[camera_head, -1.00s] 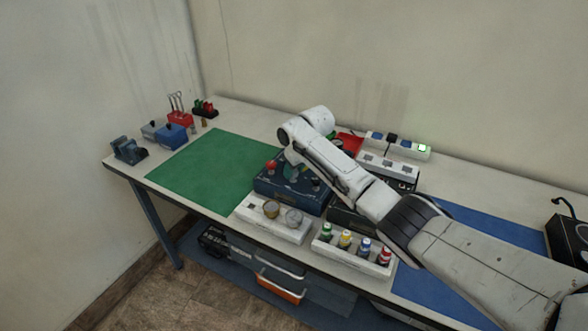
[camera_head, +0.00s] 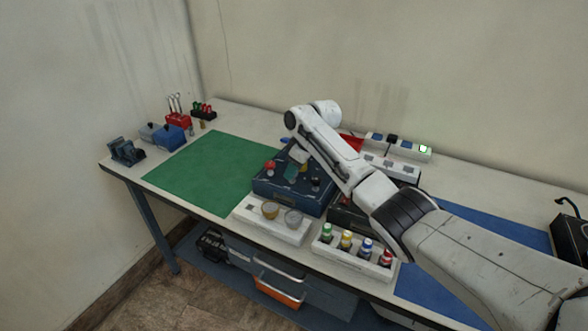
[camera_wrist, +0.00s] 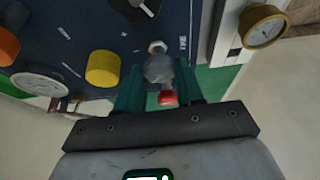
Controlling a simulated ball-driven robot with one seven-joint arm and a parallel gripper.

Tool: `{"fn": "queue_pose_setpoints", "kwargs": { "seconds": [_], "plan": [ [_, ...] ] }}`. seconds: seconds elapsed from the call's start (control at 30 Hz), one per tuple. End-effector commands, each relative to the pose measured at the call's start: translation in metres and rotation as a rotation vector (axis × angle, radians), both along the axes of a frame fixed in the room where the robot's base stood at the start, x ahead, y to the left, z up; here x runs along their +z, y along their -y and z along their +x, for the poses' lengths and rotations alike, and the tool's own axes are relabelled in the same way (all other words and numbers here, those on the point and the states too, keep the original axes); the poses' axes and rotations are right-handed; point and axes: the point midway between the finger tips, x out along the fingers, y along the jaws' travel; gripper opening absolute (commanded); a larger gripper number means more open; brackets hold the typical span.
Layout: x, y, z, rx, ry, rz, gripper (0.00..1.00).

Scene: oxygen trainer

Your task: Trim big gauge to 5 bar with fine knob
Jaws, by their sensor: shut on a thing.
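The dark blue panel (camera_wrist: 75,30) fills the top left of the wrist view and shows as a box (camera_head: 262,187) under my arm in the head view. My gripper (camera_wrist: 160,88) has its teal fingers closed on either side of a small grey, red-tipped knob (camera_wrist: 160,70) at the panel. A white label beside it is too small to read surely. A large white-faced gauge (camera_wrist: 40,83) lies at the left of the wrist view. It is tilted and its reading is not legible. In the head view my arm partly hides the gripper.
A brass-rimmed gauge (camera_wrist: 263,27) is at the right. A white tray with two round parts (camera_head: 252,221) and a bottle rack (camera_head: 340,256) stand in front. The green mat (camera_head: 205,172) is clear.

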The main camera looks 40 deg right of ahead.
Motion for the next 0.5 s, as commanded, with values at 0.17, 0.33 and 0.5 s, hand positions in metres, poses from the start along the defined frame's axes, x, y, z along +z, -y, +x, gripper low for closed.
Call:
{"fn": "queue_pose_setpoints", "kwargs": {
  "seconds": [0.17,0.33,0.5],
  "plan": [
    [0.0018,0.0000,0.0009,-0.001,0.003,-0.001,0.07],
    [0.0015,0.0000,0.0008,-0.001,0.003,-0.001,0.52],
    [0.0010,-0.0001,0.0005,-0.001,0.001,0.000,0.63]
  ]
}}
